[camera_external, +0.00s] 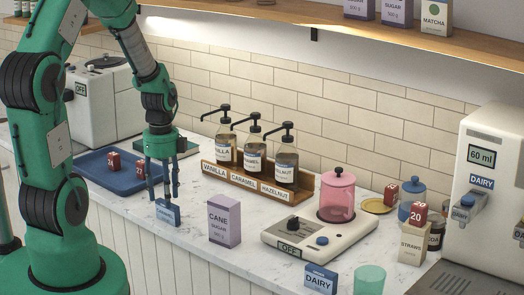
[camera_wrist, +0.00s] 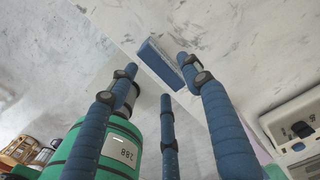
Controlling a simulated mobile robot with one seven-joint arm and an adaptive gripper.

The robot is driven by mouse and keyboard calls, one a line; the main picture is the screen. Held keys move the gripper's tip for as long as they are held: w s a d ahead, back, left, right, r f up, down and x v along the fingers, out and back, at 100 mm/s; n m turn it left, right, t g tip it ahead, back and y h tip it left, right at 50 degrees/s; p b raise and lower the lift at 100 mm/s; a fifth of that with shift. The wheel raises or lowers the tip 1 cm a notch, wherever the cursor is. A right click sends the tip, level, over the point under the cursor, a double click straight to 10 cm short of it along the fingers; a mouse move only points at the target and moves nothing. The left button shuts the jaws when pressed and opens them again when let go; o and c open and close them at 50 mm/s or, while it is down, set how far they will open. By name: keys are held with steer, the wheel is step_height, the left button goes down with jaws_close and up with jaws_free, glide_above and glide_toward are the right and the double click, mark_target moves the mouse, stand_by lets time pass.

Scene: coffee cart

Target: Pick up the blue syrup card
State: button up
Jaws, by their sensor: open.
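A small blue card (camera_external: 167,212) with a white-lettered face stands on the marble counter near its front edge; its words are too small to read. My gripper (camera_external: 163,188) points down just above it, with its fingers spread and empty. In the wrist view the blue card (camera_wrist: 158,62) lies between the tips of my open fingers (camera_wrist: 158,80), close to them. I cannot tell whether any finger touches it. A second blue card (camera_external: 320,280), marked DAIRY, stands at the front right.
A purple cane sugar box (camera_external: 224,222) stands right of my gripper. Behind are a syrup bottle rack (camera_external: 235,181) and, at left, a blue tray (camera_external: 95,171) with red numbered cubes. A white appliance (camera_external: 290,240) with a pink jar (camera_external: 337,196) stands farther right. Bare counter lies around the card.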

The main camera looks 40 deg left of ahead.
mark_target(167, 222)
steer(key=shift+f+b, duration=0.45)
steer(key=shift+f, duration=2.05)
steer(key=shift+c, duration=0.3)
jaws_close()
